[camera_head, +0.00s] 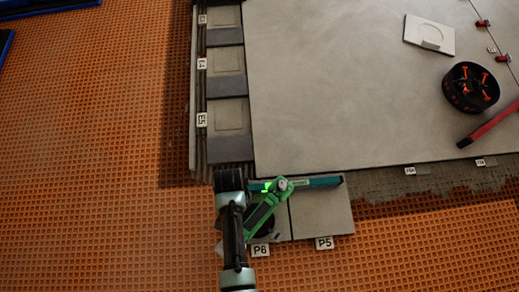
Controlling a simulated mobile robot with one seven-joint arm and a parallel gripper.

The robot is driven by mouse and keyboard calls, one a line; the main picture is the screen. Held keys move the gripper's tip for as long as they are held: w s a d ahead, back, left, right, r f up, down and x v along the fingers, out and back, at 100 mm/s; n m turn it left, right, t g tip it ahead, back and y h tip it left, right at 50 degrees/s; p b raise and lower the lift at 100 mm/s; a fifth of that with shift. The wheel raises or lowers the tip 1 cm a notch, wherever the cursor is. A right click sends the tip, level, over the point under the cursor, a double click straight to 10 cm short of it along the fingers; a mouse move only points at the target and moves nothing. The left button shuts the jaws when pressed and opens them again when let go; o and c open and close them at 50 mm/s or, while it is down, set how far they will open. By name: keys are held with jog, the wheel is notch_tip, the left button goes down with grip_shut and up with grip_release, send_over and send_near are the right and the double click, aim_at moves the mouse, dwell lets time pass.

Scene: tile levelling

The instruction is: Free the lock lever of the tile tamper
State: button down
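A green tool with a dark round pad (262,212), which looks like the tile tamper, is at tile P6 at the lower middle. My arm covers its left side. A grey knob-like part (283,184) shows at its upper end; I cannot tell for sure whether this is the lock lever. A teal bar (320,181) runs right from there, over the top of tile P5 (322,212). My arm comes up from the bottom edge just left of the green tool. My gripper's fingertips cannot be made out, nor whether they touch the tool.
A large grey slab (340,90) fills the upper right. On it are a black round container with orange pieces (471,87), a red bar (490,124) and a pale plate (429,34). Smaller tiles (226,117) line its left edge. Orange matting (90,150) at left is open.

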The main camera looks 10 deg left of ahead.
jog(key=shift+f+b, duration=0.35)
jog(key=shift+f, duration=0.25)
jog(key=shift+r, duration=0.1)
notch_tip(320, 180, up, 7)
jog(key=p, duration=0.8)
dwell(0.3)
